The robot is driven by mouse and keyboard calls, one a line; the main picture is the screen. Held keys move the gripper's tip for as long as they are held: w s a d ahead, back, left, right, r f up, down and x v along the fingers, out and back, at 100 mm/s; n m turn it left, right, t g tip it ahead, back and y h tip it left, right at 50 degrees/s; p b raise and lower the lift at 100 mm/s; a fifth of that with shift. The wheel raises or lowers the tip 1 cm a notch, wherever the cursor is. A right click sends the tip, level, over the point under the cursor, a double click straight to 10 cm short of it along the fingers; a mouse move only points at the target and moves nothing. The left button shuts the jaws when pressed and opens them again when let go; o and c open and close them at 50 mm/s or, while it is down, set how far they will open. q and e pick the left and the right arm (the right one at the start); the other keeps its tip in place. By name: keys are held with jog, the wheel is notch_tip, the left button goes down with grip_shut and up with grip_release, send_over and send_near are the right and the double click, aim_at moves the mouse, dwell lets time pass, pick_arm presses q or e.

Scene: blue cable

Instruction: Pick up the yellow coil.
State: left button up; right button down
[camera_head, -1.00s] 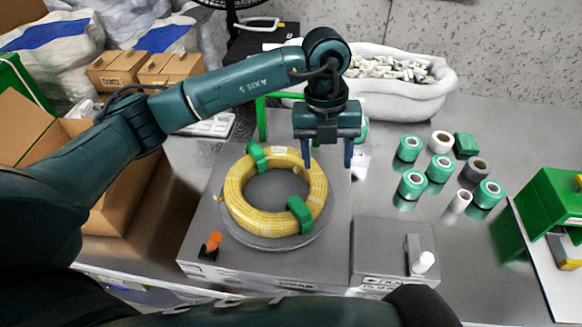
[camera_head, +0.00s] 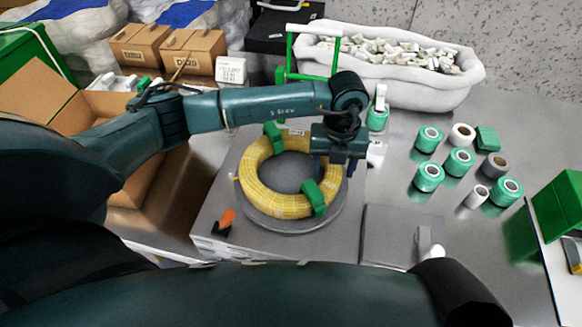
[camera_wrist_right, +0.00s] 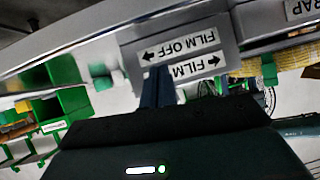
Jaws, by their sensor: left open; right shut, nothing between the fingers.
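The yellow coil (camera_head: 265,199), with green clips (camera_head: 313,197) on it, lies on a round grey plate (camera_head: 290,226) on top of a grey metal machine. My left gripper (camera_head: 335,171) is open and points down at the coil's right side, with a finger to each side of the ring's edge. The gripper body hides part of the coil there, and I cannot tell whether the fingers touch it. In the right wrist view my right gripper (camera_wrist_right: 159,88) is shut and empty, in front of the "FILM" labels. Part of the coil shows at that view's right (camera_wrist_right: 292,57).
An orange-tipped switch (camera_head: 226,219) and a white-tipped lever (camera_head: 432,250) stand at the machine's front. Several tape rolls (camera_head: 458,161) stand to the right.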

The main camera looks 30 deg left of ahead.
pick_arm(q)
jog(key=shift+f, duration=0.75)
jog(key=shift+c, duration=0.5)
grip_shut()
jog(key=shift+r, duration=0.15)
